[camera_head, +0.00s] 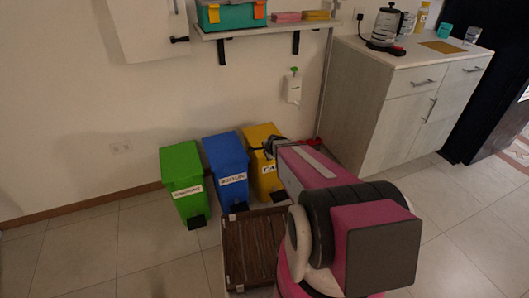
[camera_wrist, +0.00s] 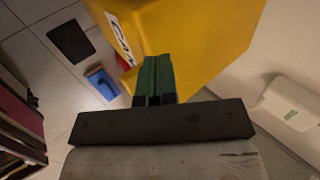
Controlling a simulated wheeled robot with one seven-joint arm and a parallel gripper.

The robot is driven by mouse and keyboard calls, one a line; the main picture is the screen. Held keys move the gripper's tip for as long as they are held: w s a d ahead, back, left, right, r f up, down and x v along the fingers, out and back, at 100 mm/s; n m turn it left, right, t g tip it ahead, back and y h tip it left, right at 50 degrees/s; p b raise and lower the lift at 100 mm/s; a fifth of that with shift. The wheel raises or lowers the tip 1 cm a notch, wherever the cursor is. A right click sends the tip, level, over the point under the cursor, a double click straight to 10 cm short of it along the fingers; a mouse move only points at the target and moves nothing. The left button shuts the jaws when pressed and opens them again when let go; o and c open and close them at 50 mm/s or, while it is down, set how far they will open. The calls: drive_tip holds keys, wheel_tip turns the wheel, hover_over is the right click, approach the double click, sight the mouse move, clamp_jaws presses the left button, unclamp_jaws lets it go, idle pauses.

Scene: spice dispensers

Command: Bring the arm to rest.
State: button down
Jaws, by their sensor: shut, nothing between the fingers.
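My arm (camera_head: 330,200) is pink and dark grey and reaches out low over the floor in the head view. My gripper (camera_head: 270,145) is at its far end, close to the yellow bin (camera_head: 264,178). In the wrist view my gripper (camera_wrist: 154,72) has its two green fingers side by side and shut, with nothing seen between them. The yellow bin (camera_wrist: 200,35) with its white label fills the top of that view, just beyond the fingertips. I cannot tell whether they touch it.
A green bin (camera_head: 180,170) and a blue bin (camera_head: 226,165) stand left of the yellow one. A brown slatted crate (camera_head: 248,250) is beside my arm. A cabinet (camera_head: 385,110) stands right, a shelf (camera_head: 270,27) hangs above. The left floor is clear.

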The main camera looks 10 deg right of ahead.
drive_tip(key=s+r+n+g, duration=0.3)
drive_tip(key=s+r+n, duration=0.3)
drive_tip(key=s+n, duration=0.2)
drive_tip(key=s+r+n+g+h, duration=0.1)
drive_tip(key=s+r+n+g, duration=0.3)
drive_tip(key=s, duration=0.7)
wheel_tip(320, 180, up, 2)
drive_tip(key=a+n, duration=0.1)
drive_tip(key=n, duration=0.2)
drive_tip(key=shift+n, duration=0.4)
